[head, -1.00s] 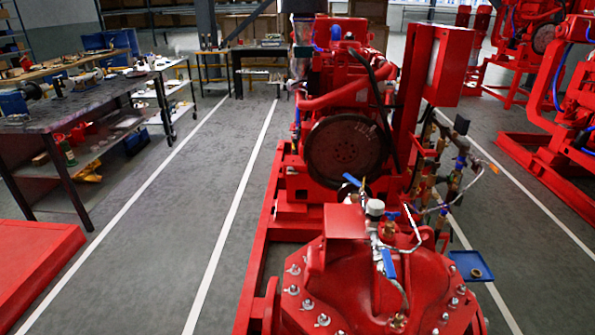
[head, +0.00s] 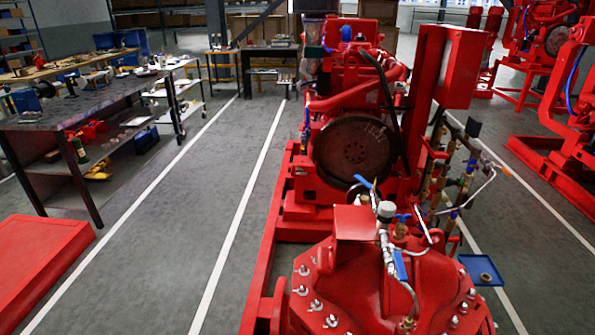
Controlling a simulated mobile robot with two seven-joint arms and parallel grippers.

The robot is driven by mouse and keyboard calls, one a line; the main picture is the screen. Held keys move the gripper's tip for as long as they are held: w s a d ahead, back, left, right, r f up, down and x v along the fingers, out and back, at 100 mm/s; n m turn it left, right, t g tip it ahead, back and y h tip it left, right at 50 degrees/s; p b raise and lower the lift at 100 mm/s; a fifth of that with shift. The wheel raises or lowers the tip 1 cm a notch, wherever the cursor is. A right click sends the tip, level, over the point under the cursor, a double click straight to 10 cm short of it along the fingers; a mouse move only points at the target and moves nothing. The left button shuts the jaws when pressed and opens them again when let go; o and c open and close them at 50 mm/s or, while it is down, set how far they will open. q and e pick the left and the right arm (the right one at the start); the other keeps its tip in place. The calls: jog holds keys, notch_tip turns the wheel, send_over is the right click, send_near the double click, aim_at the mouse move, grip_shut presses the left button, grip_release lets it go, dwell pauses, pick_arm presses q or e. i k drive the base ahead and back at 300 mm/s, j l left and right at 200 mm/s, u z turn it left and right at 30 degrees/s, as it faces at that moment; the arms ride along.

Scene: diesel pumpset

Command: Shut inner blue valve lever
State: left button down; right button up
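Several blue valve levers show on the piping above the red pump casing (head: 350,275). One long blue lever (head: 400,265) hangs down along the pipe in front. A second blue lever (head: 364,181) stands up at a slant behind the red box plate. A small blue handle (head: 403,217) sits on a brass valve just to the right of the white-capped fitting (head: 386,210). I cannot tell from this view which lever is the inner one. Neither of my grippers is in view.
The red engine (head: 350,110) stands behind the pump, with a tall red cabinet (head: 455,65) at its right. A small blue tray (head: 481,270) juts out at the right. A workbench (head: 75,115) stands at the left. The grey floor between bench and pumpset is clear.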

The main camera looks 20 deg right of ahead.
aim_at(369, 185)
jog(key=u, duration=1.55)
jog(key=i+j, duration=0.2)
jog(key=j, duration=0.2)
jog(key=i+j, duration=0.2)
jog(key=j, duration=0.15)
jog(key=i+j+z, duration=0.1)
jog(key=j, duration=0.3)
jog(key=i+j, duration=0.3)
jog(key=i+z, duration=0.35)
jog(key=i+j+z, duration=0.25)
jog(key=i+z, duration=0.15)
jog(key=i+j+z, duration=0.35)
jog(key=i, duration=0.15)
jog(key=i+l+z, duration=0.2)
jog(key=i+z, duration=1.45)
jog(key=z, duration=0.15)
jog(key=i+j+z, duration=0.2)
jog(key=z, duration=0.25)
jog(key=i+j+z, duration=0.25)
jog(key=z, duration=0.15)
jog(key=i+j+z, duration=0.2)
jog(key=z, duration=0.2)
jog(key=i+j+z, duration=0.1)
jog(key=z, duration=0.35)
jog(key=i+j+z, duration=0.1)
jog(key=z, duration=0.35)
jog(key=j+z, duration=0.5)
jog(key=z, duration=0.35)
jog(key=i+j, duration=0.05)
